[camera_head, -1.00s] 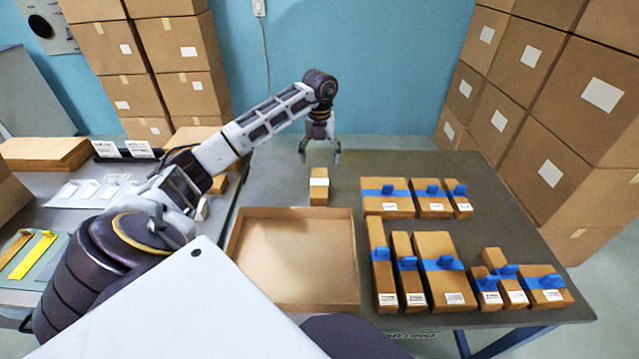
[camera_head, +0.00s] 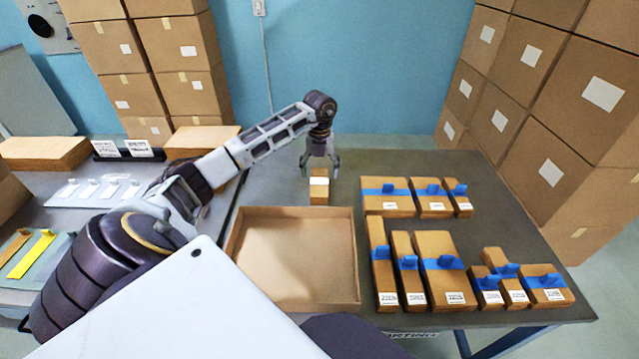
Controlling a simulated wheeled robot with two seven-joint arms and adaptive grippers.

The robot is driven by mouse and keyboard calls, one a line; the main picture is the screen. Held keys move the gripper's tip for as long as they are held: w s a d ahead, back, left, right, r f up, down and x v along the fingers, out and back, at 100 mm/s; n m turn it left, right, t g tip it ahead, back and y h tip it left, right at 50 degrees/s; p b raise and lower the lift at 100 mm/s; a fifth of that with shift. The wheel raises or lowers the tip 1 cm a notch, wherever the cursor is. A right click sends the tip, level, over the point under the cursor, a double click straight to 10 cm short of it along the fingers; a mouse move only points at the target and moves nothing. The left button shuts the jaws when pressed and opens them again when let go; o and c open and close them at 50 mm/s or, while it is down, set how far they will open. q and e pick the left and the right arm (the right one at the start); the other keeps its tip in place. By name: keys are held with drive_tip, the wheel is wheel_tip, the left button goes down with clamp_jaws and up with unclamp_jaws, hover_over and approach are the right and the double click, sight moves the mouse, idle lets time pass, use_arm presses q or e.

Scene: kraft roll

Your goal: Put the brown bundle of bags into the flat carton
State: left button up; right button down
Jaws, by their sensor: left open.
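The flat carton (camera_head: 358,300) is an open, shallow, empty brown tray at the front left of that table. My left gripper (camera_head: 320,171) points down at the bundle's back end, with its open fingers on either side of the bundle's top. I cannot tell whether the fingers touch it. My right gripper is not in view.
Several brown packs with blue bands (camera_head: 440,262) stand in two groups right of the carton. A second table (camera_head: 75,222) on the left holds cardboard stacks and labels. Tall box stacks (camera_head: 583,130) rise at the right and back left. Bare table (camera_head: 400,163) lies behind the packs.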

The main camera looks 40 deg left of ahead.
sight(319, 179)
use_arm(q)
drive_tip(key=shift+s+d+f, duration=0.1)
drive_tip(key=shift+s+f, duration=0.05)
drive_tip(key=shift+f, duration=2.35)
drive_tip(key=shift+c, duration=0.3)
drive_tip(key=c, duration=1.2)
drive_tip(key=shift+r, duration=0.2)
drive_tip(key=shift+r, duration=4.85)
